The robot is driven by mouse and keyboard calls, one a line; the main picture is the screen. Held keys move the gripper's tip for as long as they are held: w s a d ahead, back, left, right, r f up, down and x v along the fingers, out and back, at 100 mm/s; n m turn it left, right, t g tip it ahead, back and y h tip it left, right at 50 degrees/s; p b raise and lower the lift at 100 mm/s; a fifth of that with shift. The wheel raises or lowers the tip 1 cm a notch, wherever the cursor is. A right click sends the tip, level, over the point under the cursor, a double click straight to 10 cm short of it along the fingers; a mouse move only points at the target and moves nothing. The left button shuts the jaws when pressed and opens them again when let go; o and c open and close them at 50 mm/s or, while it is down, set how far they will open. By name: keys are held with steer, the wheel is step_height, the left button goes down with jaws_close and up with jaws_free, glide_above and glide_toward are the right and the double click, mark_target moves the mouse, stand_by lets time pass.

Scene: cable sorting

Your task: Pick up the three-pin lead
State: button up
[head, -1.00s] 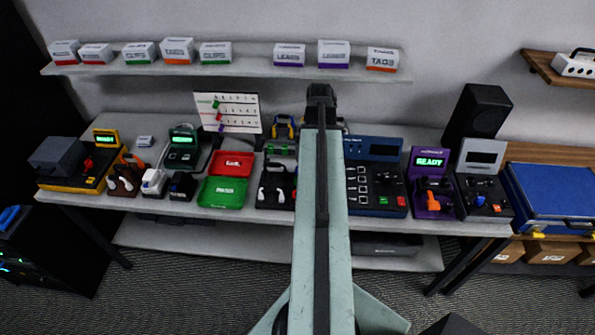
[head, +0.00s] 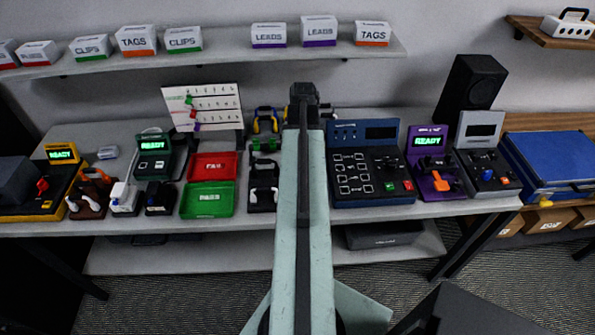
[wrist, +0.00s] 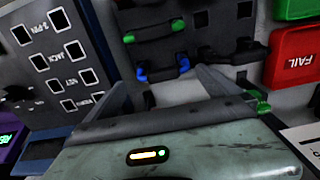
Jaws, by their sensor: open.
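My gripper (head: 303,92) is at the far end of my outstretched arm, over the back of the bench in the head view. I cannot tell which lead is the three-pin one. A dark panel (wrist: 45,55) with square openings shows on the left of the wrist view, one labelled 3-PIN. The panel also stands right of my arm in the head view (head: 370,178).
A red FAIL tray (head: 213,166) and a green PASS tray (head: 208,199) lie left of my arm. A black holder (head: 263,190) stands between them and my arm. A purple device (head: 428,165) is at right. A shelf (head: 220,52) with labelled boxes runs above the bench.

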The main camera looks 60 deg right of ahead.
steer(key=shift+w+f+b, duration=0.1)
steer(key=shift+f+b, duration=0.2)
steer(key=shift+f, duration=0.5)
steer(key=shift+r, duration=0.1)
steer(key=f+b, duration=0.5)
steer(key=shift+w+a+f, duration=0.1)
steer(key=shift+a+f, duration=0.1)
steer(key=shift+r, duration=0.2)
steer(key=c, duration=1.2)
steer(key=shift+c, duration=0.2)
steer(key=shift+r, duration=0.1)
step_height(320, 180, up, 13)
steer(key=p, duration=1.3)
